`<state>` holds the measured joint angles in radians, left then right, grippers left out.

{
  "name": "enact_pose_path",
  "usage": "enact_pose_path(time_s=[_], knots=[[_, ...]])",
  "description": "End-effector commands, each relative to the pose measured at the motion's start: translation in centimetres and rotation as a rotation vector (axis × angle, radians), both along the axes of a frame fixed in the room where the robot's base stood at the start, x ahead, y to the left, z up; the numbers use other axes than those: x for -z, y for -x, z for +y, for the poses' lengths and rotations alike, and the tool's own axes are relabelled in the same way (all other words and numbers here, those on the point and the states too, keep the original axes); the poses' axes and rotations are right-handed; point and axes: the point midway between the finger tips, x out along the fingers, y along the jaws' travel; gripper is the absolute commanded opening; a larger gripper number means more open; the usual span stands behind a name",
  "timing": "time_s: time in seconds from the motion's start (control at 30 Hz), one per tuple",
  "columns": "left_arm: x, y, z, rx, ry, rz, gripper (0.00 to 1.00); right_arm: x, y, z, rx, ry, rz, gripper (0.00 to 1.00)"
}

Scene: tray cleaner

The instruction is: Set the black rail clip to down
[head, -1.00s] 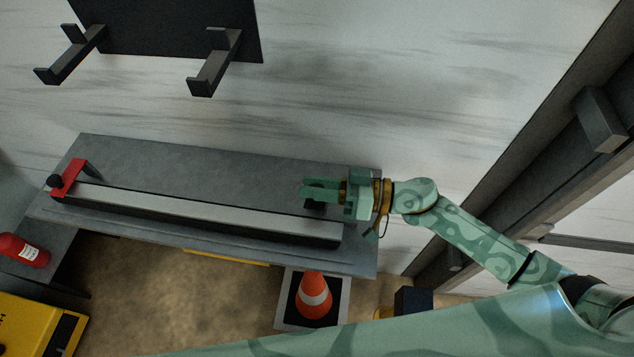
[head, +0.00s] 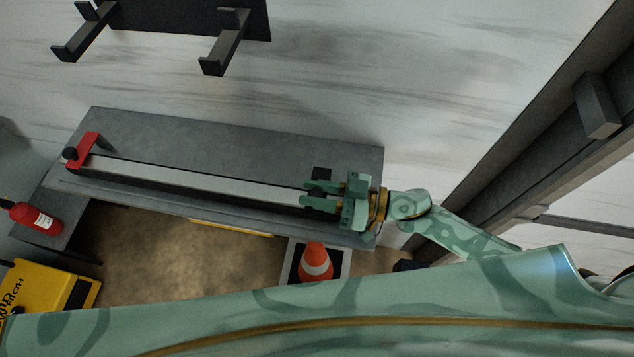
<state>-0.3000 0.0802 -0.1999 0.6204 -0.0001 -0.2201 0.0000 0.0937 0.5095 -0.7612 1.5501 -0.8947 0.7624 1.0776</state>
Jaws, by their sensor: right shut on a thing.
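A long grey rail (head: 200,181) runs along the dark grey bench (head: 230,146). A black rail clip (head: 321,173) is at the rail's right end; its dark part shows just behind my fingers, and the rest is hidden by them. My right gripper (head: 318,194) comes in from the right, over the rail's right end. It is shut on the black clip, with the fingers pointing left. I cannot tell whether the clip is fully down. My left gripper is not in view.
A red clip (head: 86,150) with a black knob sits at the rail's left end. A red extinguisher (head: 33,219) and a yellow case (head: 45,290) are at the left. An orange cone (head: 315,263) stands below the bench. My arm crosses the foreground.

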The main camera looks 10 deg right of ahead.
Motion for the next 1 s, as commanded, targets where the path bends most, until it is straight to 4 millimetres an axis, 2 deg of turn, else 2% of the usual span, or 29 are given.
enact_pose_path(time_s=[0.43, 0.47, 0.5, 0.53, 1.0], knots=[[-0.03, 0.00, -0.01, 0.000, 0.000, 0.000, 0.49, 0.46, 0.54, 0.18, -0.006, 0.002, 0.010, 0.00], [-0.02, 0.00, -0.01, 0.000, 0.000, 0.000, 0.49, 0.47, 0.56, 0.18, -0.006, 0.001, 0.011, 0.36], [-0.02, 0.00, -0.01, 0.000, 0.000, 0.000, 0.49, 0.47, 0.56, 0.18, -0.006, 0.001, 0.011, 0.47], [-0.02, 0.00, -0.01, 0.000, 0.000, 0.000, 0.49, 0.44, 0.53, 0.17, -0.006, 0.001, 0.010, 0.49], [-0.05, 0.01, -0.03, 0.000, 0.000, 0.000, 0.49, 0.22, 0.26, 0.03, -0.002, 0.000, 0.003, 0.49]])
